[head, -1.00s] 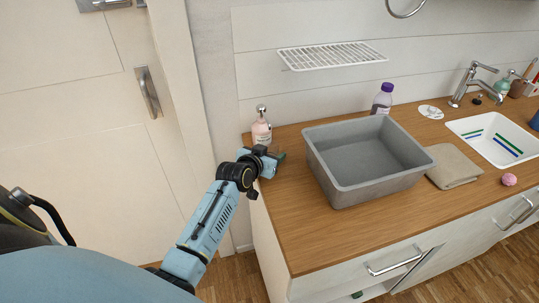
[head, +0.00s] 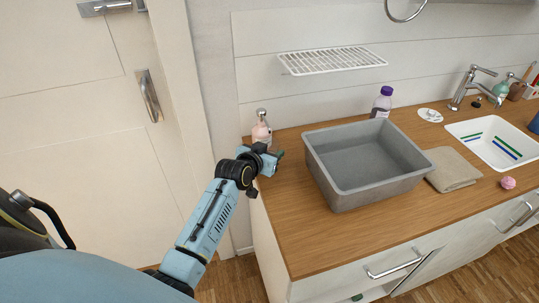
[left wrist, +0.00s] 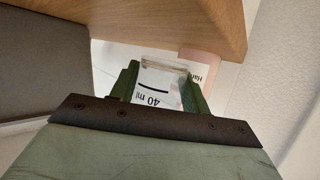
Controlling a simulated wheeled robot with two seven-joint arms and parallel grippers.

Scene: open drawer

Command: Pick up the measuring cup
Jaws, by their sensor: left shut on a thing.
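The measuring cup (left wrist: 158,88) is clear, with a white label reading "40 ml". In the left wrist view it sits between the two green fingers of my left gripper (left wrist: 165,92), which is shut on it. In the head view my left gripper (head: 277,157) is at the left end of the counter, just in front of the pink soap bottle. The cup is not clearly visible there, hidden by the gripper. My right gripper is not in view.
The pink pump bottle (head: 261,131) stands right behind my left gripper. A grey basin (head: 340,190) is to the right, with a purple-capped bottle (head: 382,102) behind it. A folded cloth (head: 453,168) and sink (head: 497,139) lie further right. The front left counter (head: 292,220) is clear.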

